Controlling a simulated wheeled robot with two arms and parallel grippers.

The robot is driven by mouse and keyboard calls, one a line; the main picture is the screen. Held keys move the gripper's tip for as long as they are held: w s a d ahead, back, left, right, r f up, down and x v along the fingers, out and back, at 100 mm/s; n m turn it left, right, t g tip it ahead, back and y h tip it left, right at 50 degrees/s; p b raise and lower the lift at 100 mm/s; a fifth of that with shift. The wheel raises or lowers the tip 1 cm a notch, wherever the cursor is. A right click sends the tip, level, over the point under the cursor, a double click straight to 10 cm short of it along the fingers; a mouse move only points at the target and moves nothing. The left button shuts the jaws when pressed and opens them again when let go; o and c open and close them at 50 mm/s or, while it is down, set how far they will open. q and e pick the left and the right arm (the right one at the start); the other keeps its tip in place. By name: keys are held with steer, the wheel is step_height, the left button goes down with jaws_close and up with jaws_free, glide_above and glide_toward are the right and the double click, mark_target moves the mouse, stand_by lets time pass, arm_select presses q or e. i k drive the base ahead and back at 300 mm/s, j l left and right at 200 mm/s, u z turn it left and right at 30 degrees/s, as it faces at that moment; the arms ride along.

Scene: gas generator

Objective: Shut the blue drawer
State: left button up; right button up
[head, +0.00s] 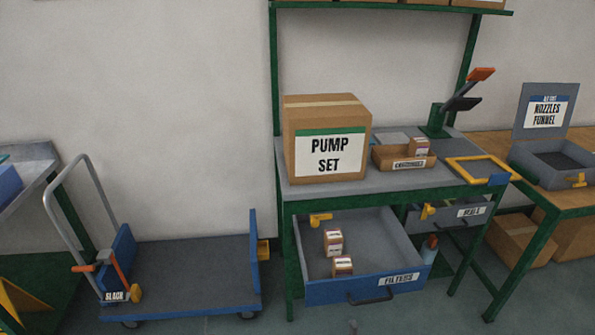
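The blue drawer (345,290) is pulled out below the grey workbench top, with its blue front facing me. Its front carries a white label that seems to read "FILTERS" and a dark handle (370,297). Small labelled boxes (333,241) stand inside on the grey drawer floor, and a yellow piece (320,219) shows near its back left. Neither of my grippers is in the head view.
A grey drawer (460,214) to the right is also partly out. A large "PUMP SET" box (326,140) stands on the workbench (400,188). A blue cart (185,280) stands on the floor at the left. Some floor in front of the drawer shows clear.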

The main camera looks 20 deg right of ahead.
mark_target(386, 262)
steer(key=z, duration=1.15)
